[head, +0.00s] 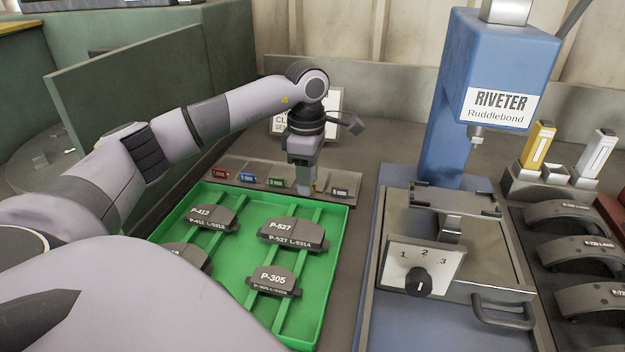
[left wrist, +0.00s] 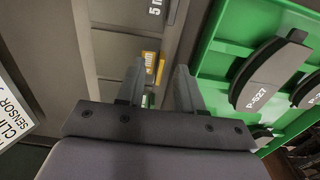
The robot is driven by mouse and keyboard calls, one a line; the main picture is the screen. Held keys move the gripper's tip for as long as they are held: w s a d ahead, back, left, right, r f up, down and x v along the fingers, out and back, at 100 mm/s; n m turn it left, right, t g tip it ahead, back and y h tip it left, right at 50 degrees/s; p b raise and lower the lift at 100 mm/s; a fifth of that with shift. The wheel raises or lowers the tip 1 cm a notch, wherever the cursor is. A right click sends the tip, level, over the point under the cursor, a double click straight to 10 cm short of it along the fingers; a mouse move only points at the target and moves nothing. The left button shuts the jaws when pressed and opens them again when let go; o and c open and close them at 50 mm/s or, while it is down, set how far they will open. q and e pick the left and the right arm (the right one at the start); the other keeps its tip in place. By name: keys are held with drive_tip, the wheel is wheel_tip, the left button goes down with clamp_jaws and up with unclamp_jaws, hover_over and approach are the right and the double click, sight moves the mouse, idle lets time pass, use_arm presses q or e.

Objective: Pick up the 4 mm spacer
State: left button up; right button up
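The 4 mm spacer appears to be the yellow piece (left wrist: 150,58) in the left wrist view, in the row between the green and 5 mm pieces; only "mm" on its label is readable. My left gripper (head: 305,183) points down over the spacer row and mostly hides this piece in the head view. In the left wrist view the two fingers (left wrist: 158,75) stand apart, with the yellow piece showing between their tips. I cannot tell whether they touch it. My right gripper is in neither view.
The spacer tray (head: 322,190) also holds red (head: 220,173), blue (head: 246,177), green (head: 276,182) and dark 5 mm (head: 341,190) pieces. A green tray (head: 333,265) with several brake pads lies in front. The blue riveter (head: 465,90) stands right. A sign (left wrist: 12,112) is near the gripper.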

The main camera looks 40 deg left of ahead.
use_arm(q)
drive_tip(key=shift+f, duration=0.2)
clamp_jaws()
drive_tip(key=shift+r, duration=0.15)
